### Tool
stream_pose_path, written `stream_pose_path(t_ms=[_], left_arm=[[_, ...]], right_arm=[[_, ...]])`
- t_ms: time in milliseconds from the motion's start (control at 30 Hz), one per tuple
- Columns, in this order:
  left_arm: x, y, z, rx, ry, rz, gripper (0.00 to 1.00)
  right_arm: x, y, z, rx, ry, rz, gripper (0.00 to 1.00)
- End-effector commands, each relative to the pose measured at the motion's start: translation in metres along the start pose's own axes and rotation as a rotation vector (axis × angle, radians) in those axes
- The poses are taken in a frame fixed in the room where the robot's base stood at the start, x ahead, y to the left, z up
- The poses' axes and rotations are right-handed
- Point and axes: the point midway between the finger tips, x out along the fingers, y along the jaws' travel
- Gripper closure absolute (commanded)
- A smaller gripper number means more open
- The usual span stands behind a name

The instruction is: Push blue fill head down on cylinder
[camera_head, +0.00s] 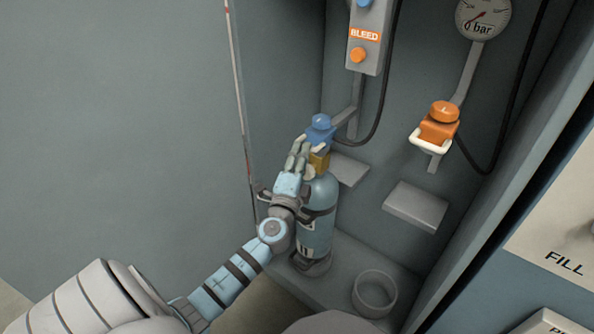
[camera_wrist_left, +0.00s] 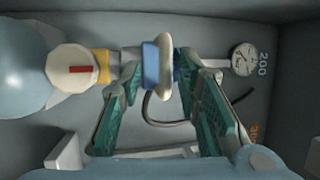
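The blue fill head (camera_head: 320,130) sits on top of the brass-coloured valve (camera_head: 319,161) of the upright blue-grey cylinder (camera_head: 317,215). My left gripper (camera_head: 303,148) is at the head and valve, with its fingers in front of them. In the left wrist view the blue head (camera_wrist_left: 156,64), with its pale oval handle, lies between the spread fingers. One finger is by the valve (camera_wrist_left: 103,64), the other by the head's top knob. Firm contact is not clear. The valve's red-marked pale knob (camera_wrist_left: 73,69) faces the wrist camera. My right gripper is not in view.
A bleed box (camera_head: 371,35) hangs above the cylinder, with a black hose running down. An orange fill head (camera_head: 438,125) hangs at the right, below a gauge (camera_head: 483,17). Grey ledges (camera_head: 416,205) and an empty ring holder (camera_head: 375,293) stand right of the cylinder.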

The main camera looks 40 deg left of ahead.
Motion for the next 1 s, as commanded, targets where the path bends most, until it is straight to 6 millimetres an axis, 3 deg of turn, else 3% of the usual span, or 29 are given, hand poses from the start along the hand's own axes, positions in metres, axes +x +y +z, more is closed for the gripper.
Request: stream_pose_path(t_ms=[200,333,900,1000], left_arm=[[-0.061,0.002,0.000,0.000,0.000,0.005,0.69],[-0.082,0.002,0.000,0.000,0.000,0.004,0.69],[-0.087,0.001,0.000,0.000,0.000,0.002,0.69],[-0.087,0.013,0.000,-0.039,0.004,0.042,0.69]], right_arm=[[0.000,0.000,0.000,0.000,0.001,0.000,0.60],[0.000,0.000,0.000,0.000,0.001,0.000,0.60],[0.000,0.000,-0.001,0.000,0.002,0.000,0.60],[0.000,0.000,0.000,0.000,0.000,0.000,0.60]])
